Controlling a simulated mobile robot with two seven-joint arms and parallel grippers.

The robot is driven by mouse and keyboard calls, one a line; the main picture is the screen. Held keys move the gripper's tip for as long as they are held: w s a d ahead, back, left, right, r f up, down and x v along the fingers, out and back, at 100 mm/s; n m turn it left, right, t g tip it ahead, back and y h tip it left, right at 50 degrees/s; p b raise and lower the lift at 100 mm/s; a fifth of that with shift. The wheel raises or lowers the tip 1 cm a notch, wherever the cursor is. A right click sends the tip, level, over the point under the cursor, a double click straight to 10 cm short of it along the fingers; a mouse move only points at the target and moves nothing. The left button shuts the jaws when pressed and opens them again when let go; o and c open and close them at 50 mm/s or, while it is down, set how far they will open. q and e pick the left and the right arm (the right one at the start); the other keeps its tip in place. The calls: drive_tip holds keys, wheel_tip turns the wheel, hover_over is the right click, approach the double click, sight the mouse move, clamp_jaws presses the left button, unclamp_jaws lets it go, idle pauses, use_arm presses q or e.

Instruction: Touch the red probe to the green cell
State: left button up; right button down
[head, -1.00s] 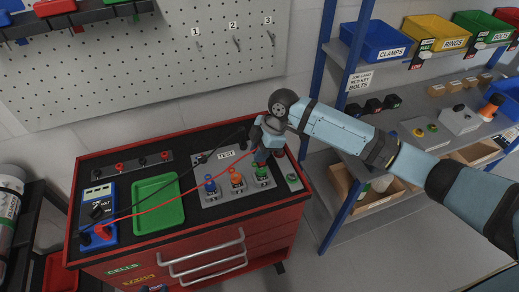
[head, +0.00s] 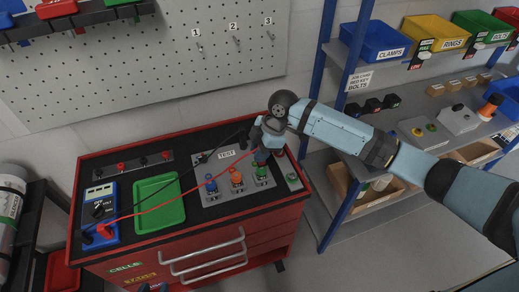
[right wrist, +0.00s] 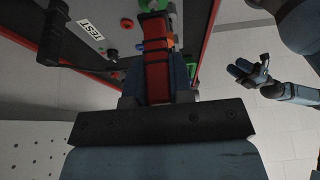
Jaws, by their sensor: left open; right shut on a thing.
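The red probe (right wrist: 157,72) is held in my right gripper (head: 262,158). A red lead runs from it to the blue meter (head: 99,213) on the cart's left side. The green cell (head: 261,173) stands at the right end of a row on the grey TEST plate (head: 222,185), beside the orange cell (head: 237,178) and blue cell (head: 211,185). My right gripper is right above the green cell and partly covers it. I cannot tell whether the probe tip touches it. My left gripper (right wrist: 252,76) is open and empty, away from the plate; only a sliver shows at the head view's bottom edge.
An empty green tray (head: 159,205) lies between the meter and the plate. A black probe (head: 242,136) lies behind the cells. A strip with red and black sockets (head: 132,163) is at the back left. A shelf rack (head: 348,150) stands close on the right.

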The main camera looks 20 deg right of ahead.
drive_tip(key=shift+p, duration=0.4)
idle(0.4)
drive_tip(key=shift+f, duration=0.45)
idle(0.5)
idle(2.8)
drive_tip(key=shift+p, duration=0.35)
drive_tip(key=shift+r+p, duration=2.2)
drive_tip(key=shift+r, duration=0.35)
